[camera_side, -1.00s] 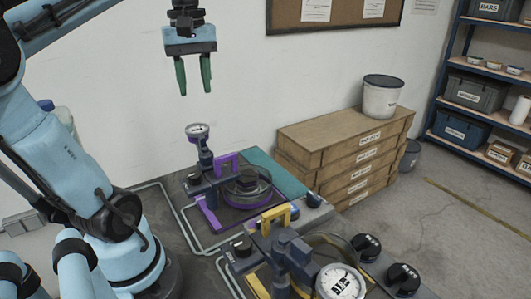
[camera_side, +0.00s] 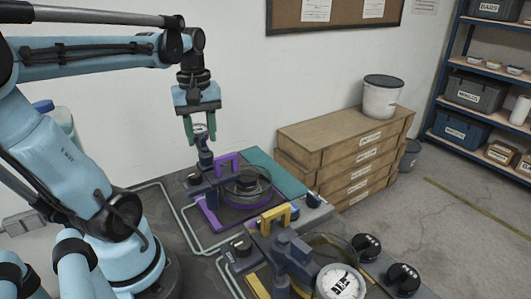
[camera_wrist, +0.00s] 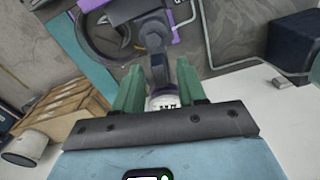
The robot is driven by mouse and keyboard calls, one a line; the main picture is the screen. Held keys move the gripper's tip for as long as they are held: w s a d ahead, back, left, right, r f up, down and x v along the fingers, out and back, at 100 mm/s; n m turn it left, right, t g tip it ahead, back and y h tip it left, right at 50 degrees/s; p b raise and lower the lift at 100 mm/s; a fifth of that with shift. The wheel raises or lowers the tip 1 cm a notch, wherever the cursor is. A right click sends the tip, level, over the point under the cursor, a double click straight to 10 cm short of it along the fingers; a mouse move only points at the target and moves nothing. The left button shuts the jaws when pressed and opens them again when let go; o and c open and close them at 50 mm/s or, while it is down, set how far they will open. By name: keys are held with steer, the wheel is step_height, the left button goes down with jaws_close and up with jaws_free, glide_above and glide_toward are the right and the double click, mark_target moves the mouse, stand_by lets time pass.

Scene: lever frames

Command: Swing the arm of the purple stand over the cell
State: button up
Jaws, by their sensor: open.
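The purple stand (camera_side: 208,217) is on the bench, with a dark post and a round white gauge on top. In the wrist view the purple stand (camera_wrist: 183,13) shows at the top. My gripper (camera_side: 200,134) is open, pointing down at the gauge. Its green fingers show on either side of the gauge; I cannot tell whether they touch it. The wrist view shows the white gauge (camera_wrist: 166,102) between the fingers of my gripper (camera_wrist: 162,85), partly hidden.
A yellow stand (camera_side: 276,216) with its own gauge (camera_side: 340,282), round cell and dark knobs is nearer the camera. Wooden boxes (camera_side: 340,150) topped by a white bucket (camera_side: 381,98) stand to the right. A wall is behind the bench.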

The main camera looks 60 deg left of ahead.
steer(key=shift+f, duration=0.1)
steer(key=shift+c, duration=0.4)
jaws_close()
steer(key=shift+w+m, duration=0.1)
steer(key=shift+m, duration=0.2)
steer(key=m, duration=0.2)
steer(key=w+m, duration=0.1)
steer(key=shift+d+m, duration=0.25)
steer(key=shift+m, duration=0.05)
steer(key=shift+w+d+m, duration=0.25)
steer(key=shift+d+m, duration=0.2)
steer(key=shift+m, duration=1.5)
steer(key=shift+w+d+m, duration=0.25)
steer(key=shift+d+m, duration=0.25)
steer(key=shift+m, duration=1.5)
steer(key=shift+w+d+m, duration=0.25)
steer(key=shift+d+m, duration=0.2)
steer(key=shift+m, duration=1.5)
steer(key=shift+o, duration=0.4)
jaws_free()
